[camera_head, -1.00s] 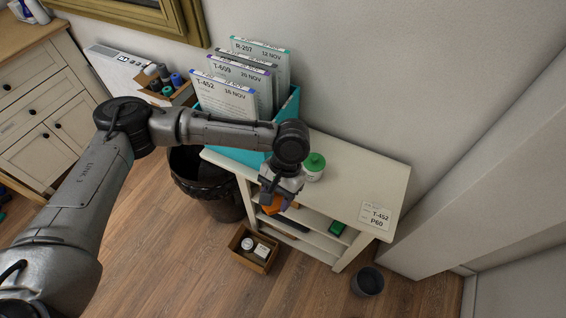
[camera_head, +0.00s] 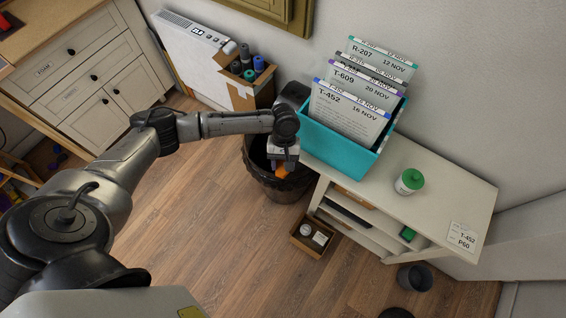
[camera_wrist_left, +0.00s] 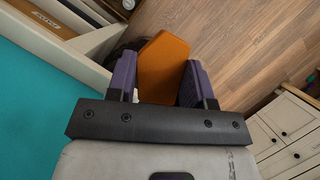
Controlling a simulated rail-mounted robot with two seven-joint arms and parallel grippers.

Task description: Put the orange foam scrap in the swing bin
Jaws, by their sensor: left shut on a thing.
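The orange foam scrap (camera_head: 282,173) is held in my left gripper (camera_head: 283,165). In the left wrist view the flat orange piece (camera_wrist_left: 163,62) sits between the purple finger pads of the gripper (camera_wrist_left: 158,85). A dark round bin with a black liner (camera_head: 272,190) stands on the floor left of the white shelf unit. In the head view the gripper and scrap appear over its mouth; I cannot tell their exact height. My wrist hides part of the bin's opening. My right gripper is not in view.
The white shelf unit (camera_head: 455,200) stands beside the bin, bearing a teal file box (camera_head: 345,145) and a green-lidded jar (camera_head: 409,182). A small brown box (camera_head: 315,235) and a grey pot (camera_head: 415,276) are on the floor. A carton of rolls (camera_head: 245,95) stands behind.

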